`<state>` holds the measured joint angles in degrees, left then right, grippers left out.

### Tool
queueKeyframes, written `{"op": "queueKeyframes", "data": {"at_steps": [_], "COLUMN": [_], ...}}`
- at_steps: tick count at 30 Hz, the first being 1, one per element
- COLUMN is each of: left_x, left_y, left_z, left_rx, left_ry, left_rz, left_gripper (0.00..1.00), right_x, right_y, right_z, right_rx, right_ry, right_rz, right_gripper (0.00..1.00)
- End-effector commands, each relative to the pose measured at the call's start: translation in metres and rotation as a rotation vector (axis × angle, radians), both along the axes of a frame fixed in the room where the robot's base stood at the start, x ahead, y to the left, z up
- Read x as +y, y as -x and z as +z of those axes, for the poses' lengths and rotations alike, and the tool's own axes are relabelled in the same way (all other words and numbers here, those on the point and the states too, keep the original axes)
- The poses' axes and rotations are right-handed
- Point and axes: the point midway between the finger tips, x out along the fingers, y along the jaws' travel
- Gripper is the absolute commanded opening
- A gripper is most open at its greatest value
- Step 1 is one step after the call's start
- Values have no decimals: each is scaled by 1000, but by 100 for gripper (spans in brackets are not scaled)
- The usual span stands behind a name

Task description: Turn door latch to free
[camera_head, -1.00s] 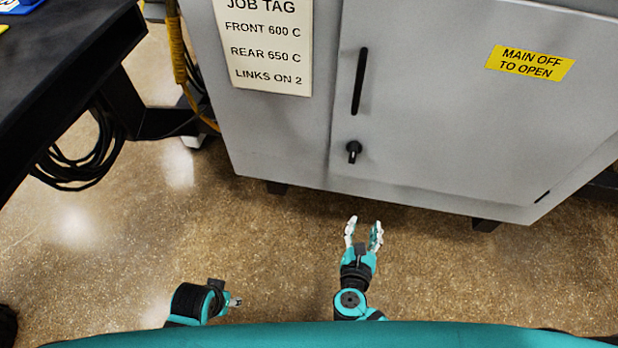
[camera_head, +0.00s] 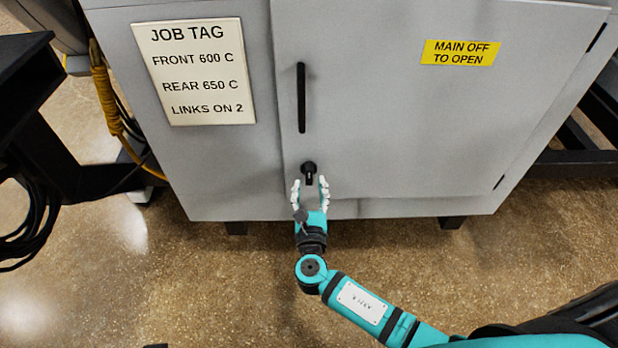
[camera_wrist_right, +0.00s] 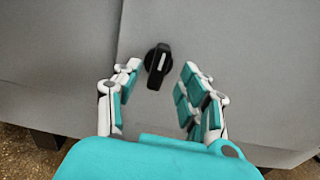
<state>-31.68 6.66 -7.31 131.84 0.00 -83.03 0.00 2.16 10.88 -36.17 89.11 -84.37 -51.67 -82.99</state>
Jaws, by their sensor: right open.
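The door latch (camera_head: 309,172) is a small black knob on the grey cabinet door (camera_head: 390,130), below the long black handle. In the right wrist view the latch (camera_wrist_right: 158,65) has a pale mark on its grip and points nearly straight down, slightly tilted. My right gripper (camera_head: 310,186) is open just below the latch in the head view. In the right wrist view its two fingers (camera_wrist_right: 158,85) stand to the left and right of the latch with gaps on both sides. I cannot tell how deep the latch sits between them. My left gripper is out of view.
A long black vertical handle (camera_head: 301,97) is above the latch. A job tag (camera_head: 194,72) and a yellow sign (camera_head: 460,53) are on the cabinet. A dark table (camera_head: 30,70) and cables (camera_head: 28,225) are at the left. The floor in front is clear.

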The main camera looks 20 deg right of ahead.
Motion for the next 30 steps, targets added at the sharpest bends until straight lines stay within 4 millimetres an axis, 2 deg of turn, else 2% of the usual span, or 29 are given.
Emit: {"op": "queueKeyframes", "data": {"at_steps": [3,7,19,28,30], "left_x": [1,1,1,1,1], "left_y": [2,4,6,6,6], "left_z": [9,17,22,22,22], "left_rx": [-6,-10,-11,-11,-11], "left_ry": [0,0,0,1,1], "left_rz": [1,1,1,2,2], "left_gripper": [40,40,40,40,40], "right_x": [-5,-9,-11,-11,-11], "right_y": [-20,-33,-40,-39,-39], "right_z": [-1,-1,0,0,0], "right_rx": [-1,0,0,0,1], "right_ry": [0,-1,-2,-2,-1], "right_rz": [0,0,0,0,0], "right_gripper": [42,42,42,3,0]}}
